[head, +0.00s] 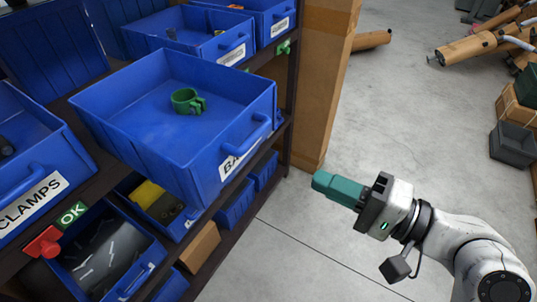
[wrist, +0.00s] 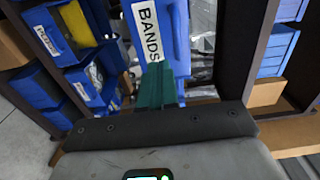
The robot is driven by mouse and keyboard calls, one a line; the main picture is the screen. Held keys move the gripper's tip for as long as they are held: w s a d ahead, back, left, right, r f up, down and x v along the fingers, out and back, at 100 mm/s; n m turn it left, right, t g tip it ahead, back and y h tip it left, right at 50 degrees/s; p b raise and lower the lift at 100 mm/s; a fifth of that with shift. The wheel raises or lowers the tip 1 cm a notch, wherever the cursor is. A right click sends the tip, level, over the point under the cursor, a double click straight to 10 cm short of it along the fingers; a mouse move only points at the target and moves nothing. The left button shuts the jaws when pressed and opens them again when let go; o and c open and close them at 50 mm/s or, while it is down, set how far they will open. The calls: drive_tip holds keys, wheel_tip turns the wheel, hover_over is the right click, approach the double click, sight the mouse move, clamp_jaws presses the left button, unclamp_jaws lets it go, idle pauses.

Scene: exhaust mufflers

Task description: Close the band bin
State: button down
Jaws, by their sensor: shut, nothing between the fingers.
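The band bin (head: 130,125) is a blue drawer pulled out from the shelf in the head view. A green band clamp (head: 187,101) lies inside it. Its handle (head: 248,135) and partly covered white label (head: 232,165) are on the front. In the wrist view the bin's front (wrist: 181,40) with the BANDS label (wrist: 148,30) is ahead of the fingers. My gripper (head: 320,182) is shut and empty, with teal fingers, to the right of and apart from the bin in the head view. The fingers (wrist: 156,75) also show in the wrist view.
A blue CLAMPS bin (head: 45,150) is at left, with an OK tag (head: 72,214) and red clip below. Other bins sit above and below on the dark shelf. A cardboard box (head: 325,80) stands behind.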

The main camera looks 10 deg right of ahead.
sight(162, 117)
drive_tip(key=p+x, duration=0.2)
drive_tip(key=x, duration=1.2)
drive_tip(key=shift+r+p, duration=0.1)
drive_tip(key=shift+p, duration=0.2)
drive_tip(key=shift+w+a, duration=0.35)
drive_tip(key=shift+a, duration=0.15)
drive_tip(key=x, duration=2.2)
drive_tip(key=shift+w+a, duration=0.15)
drive_tip(key=shift+w, duration=0.05)
drive_tip(key=shift+w+a, duration=0.2)
drive_tip(key=shift+r, duration=0.35)
